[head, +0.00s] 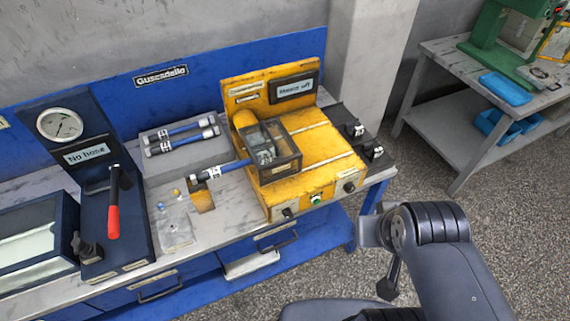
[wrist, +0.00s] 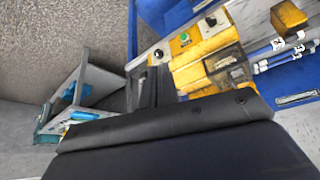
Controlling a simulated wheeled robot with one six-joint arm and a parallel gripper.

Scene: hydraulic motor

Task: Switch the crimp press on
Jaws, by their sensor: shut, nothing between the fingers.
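The yellow crimp press (head: 318,148) stands on the bench in the head view, its sign (head: 294,87) ending in "off". Its front has a green button (head: 316,199), a dark knob at the left (head: 288,212) and another at the right (head: 349,187). The wrist view also shows the press (wrist: 205,48), its green button (wrist: 184,39) and a knob (wrist: 211,21). A blue hose with a metal end (head: 222,171) reaches into the clear-covered die box (head: 267,151). My gripper (head: 386,290) is shut and empty, off the bench front, apart from the press.
Black fittings (head: 357,130) sit right of the press. A gauge stand (head: 60,125) marked "No hose" with a red-handled lever (head: 113,208) stands left. Hoses (head: 182,134) lie on a grey tray. Blue drawers are below. A grey side bench (head: 440,80) stands right; floor between is clear.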

